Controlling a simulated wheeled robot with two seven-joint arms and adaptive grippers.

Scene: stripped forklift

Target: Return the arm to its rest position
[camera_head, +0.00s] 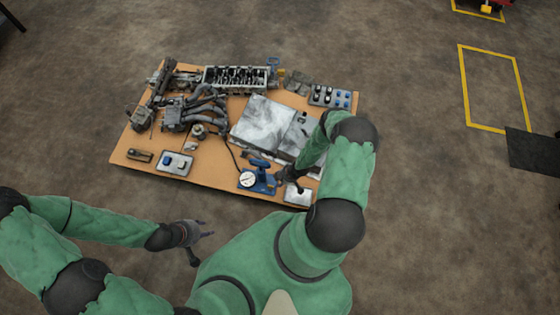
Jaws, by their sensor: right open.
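My right arm, green with dark joints, reaches over the right front part of the workbench (200,188). Its dark gripper (288,176) is open and close to the bench top, beside a blue device with a round white dial (258,180). The fingertips are small and partly lost against the dark parts there, and I cannot tell whether they touch anything. My left gripper (203,240) is apart from the bench, over the floor in front of it. Its fingers look spread and empty.
The bench holds an engine head (236,77), dark manifold pipes (203,108), a grey metal sheet (262,122), a tray of blue and black pieces (330,97) and a small tray (175,163). A yellow outline (494,87) and dark mat (535,151) lie right.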

